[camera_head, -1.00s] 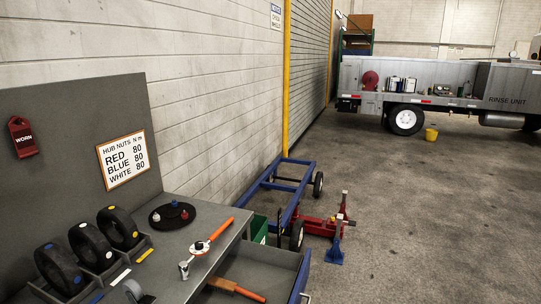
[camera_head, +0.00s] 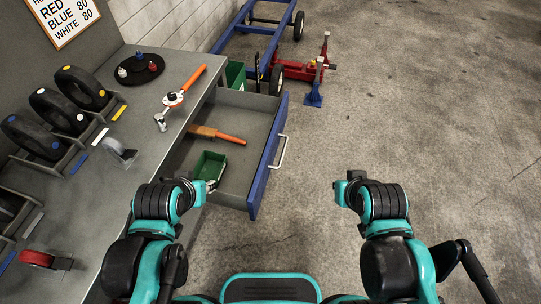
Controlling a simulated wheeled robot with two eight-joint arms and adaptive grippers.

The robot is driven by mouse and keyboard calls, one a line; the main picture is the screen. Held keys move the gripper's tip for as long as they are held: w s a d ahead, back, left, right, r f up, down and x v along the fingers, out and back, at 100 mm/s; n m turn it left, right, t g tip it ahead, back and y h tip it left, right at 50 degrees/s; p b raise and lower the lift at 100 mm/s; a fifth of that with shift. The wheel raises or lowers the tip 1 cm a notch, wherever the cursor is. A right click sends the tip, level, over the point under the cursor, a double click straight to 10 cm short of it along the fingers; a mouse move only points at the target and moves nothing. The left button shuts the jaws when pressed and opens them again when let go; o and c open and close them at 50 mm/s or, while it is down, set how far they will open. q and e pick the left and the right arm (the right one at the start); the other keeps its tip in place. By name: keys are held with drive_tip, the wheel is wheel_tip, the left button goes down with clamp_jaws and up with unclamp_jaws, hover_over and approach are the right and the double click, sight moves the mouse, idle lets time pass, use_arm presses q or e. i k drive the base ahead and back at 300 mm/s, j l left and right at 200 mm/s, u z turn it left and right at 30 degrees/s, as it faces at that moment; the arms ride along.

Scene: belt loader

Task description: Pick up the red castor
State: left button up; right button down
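The red castor (camera_head: 40,259) lies on the grey workbench at the lower left, with its metal bracket pointing right. My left gripper (camera_head: 208,187) is over the near end of the open drawer, to the right of the red castor and apart from it. My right gripper (camera_head: 340,190) is over the bare floor, right of the drawer. Both grippers are small and partly hidden by my wrists, so I cannot tell whether their fingers are open or shut.
A grey castor (camera_head: 119,152) lies on the workbench (camera_head: 96,189) beside several black wheels in holders. A torque wrench (camera_head: 182,90) lies near the bench edge. The blue-fronted drawer (camera_head: 268,154) stands open, holding a green box (camera_head: 209,166) and an orange-handled tool (camera_head: 217,134). Floor at right is clear.

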sight(42, 260)
drive_tip(key=u, duration=2.35)
